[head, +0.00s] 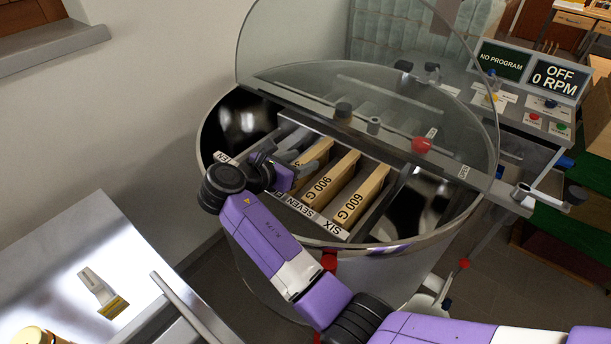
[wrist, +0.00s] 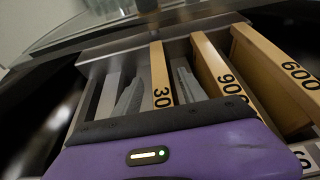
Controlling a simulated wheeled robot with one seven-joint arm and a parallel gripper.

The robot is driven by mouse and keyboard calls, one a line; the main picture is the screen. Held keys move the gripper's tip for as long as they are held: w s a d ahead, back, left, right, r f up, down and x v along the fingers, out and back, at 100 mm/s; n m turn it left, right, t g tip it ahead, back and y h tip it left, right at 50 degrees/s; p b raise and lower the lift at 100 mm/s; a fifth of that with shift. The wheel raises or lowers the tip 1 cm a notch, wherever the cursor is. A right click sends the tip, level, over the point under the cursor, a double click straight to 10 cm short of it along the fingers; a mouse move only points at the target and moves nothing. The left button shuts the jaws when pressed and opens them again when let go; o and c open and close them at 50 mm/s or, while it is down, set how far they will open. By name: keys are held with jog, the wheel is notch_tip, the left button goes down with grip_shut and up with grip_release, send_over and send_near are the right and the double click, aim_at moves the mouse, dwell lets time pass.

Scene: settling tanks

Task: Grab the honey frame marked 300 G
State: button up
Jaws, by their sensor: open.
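The honey frame marked 300 G (wrist: 158,62) stands in a slot of the extractor's rack; only "30" of its mark shows in the wrist view, and my arm covers most of it in the head view. My gripper (head: 306,164) is over the rack with its jaws open. In the wrist view one grey finger is on each side of this frame's top bar, apart from each other; contact cannot be told. The 900 G frame (head: 334,176) and the 600 G frame (head: 363,194) stand in slots to the right.
The round metal extractor (head: 400,247) has a clear lid (head: 375,60) raised behind the rack. Slot labels include SIX and SEVEN. A metal table (head: 60,270) with a scraper-like tool (head: 99,290) is at left. The control panel screen (head: 558,77) reads OFF 0 RPM.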

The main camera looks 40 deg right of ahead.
grip_shut()
jog(key=shift+r, duration=0.1)
dwell(1.2)
